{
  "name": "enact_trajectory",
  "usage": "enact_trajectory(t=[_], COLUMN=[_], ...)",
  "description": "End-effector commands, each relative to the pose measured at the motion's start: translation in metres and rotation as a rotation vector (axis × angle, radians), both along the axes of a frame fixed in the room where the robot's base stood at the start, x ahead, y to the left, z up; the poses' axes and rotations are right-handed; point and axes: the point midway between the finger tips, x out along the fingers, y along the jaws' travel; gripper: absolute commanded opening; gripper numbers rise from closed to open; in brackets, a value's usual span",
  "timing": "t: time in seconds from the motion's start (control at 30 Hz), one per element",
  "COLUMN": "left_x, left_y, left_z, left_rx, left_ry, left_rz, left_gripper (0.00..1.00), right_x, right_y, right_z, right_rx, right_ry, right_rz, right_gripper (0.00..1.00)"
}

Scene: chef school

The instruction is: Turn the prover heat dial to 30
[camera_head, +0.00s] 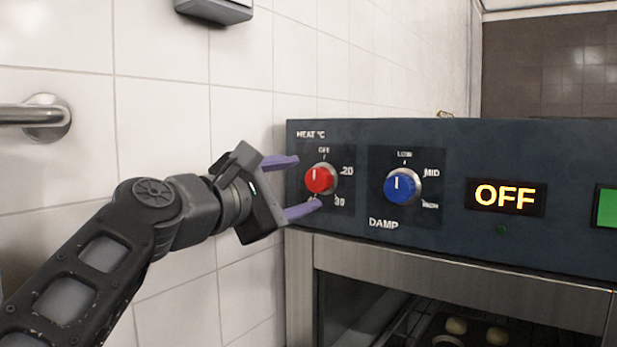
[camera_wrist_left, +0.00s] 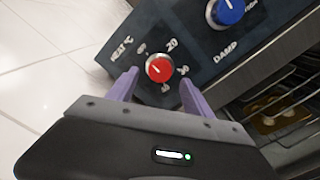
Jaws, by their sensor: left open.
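The red heat dial (camera_head: 319,179) is on the left of the prover's dark control panel (camera_head: 450,140), under the label HEAT °C. Marks OFF, 20 and 30 surround it, and its white pointer line points up toward OFF. My left gripper (camera_head: 305,183) is open, with one purple finger above the dial and one below it. In the left wrist view the red dial (camera_wrist_left: 159,68) sits between and just beyond the two fingertips (camera_wrist_left: 158,78). I cannot tell whether the fingers touch it. My right gripper is not in view.
A blue damp dial (camera_head: 402,186) is right of the heat dial, pointing to LOW. A lit display (camera_head: 505,197) reads OFF, with a green button (camera_head: 607,207) at the far right. A tiled wall (camera_head: 160,110) with a metal rail (camera_head: 40,116) stands at left.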

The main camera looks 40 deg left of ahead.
Motion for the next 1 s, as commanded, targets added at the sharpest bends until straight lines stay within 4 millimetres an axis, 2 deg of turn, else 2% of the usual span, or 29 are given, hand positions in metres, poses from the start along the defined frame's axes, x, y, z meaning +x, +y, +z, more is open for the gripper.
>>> enact_trajectory(t=[0.03, 0.2, 0.57, 1.0], left_x=[0.009, 0.03, 0.035, 0.035], left_y=[0.0, 0.0, 0.001, 0.0], left_z=[0.001, 0.001, 0.0, 0.0], left_rx=[-0.002, 0.0, 0.0, 0.0], left_ry=[0.002, 0.001, -0.001, -0.001], left_rz=[-0.002, -0.002, 0.0, -0.001], left_gripper=[0.59, 0.59, 0.59, 0.23], right_x=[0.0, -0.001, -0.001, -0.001], right_y=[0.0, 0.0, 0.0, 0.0], right_z=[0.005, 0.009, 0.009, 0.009], right_rx=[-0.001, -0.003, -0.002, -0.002], right_ry=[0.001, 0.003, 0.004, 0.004], right_rz=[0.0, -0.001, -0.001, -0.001], right_gripper=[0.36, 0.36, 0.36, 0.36])
